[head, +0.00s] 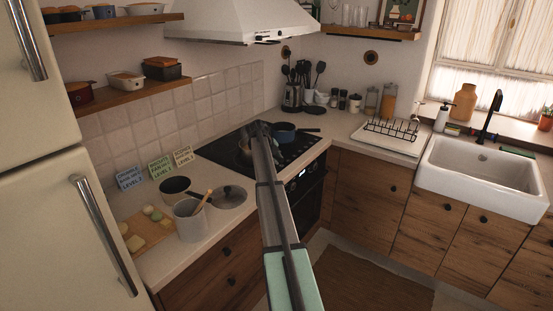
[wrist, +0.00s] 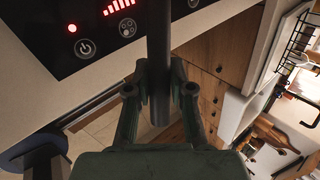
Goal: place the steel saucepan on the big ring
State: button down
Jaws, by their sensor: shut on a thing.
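The black hob (head: 222,150) is set in the counter at the middle of the head view. A greyish pan, probably the steel saucepan (head: 246,147), shows partly at the hob, mostly hidden behind my arm. My gripper (wrist: 160,92) is shut on a dark, straight handle (wrist: 158,35) in the wrist view. The handle runs up out of that frame, so its pan body is not seen there. The hob's control panel (wrist: 85,30) with red lights lies beside the handle. I cannot make out the big ring or tell whether the pan touches the hob.
A blue pan (head: 284,131) with a dark handle stands on the hob's right part. A utensil holder (head: 292,96) stands behind.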

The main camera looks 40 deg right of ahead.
jog(key=shift+w+a+f, duration=0.1)
jog(key=shift+f, duration=0.35)
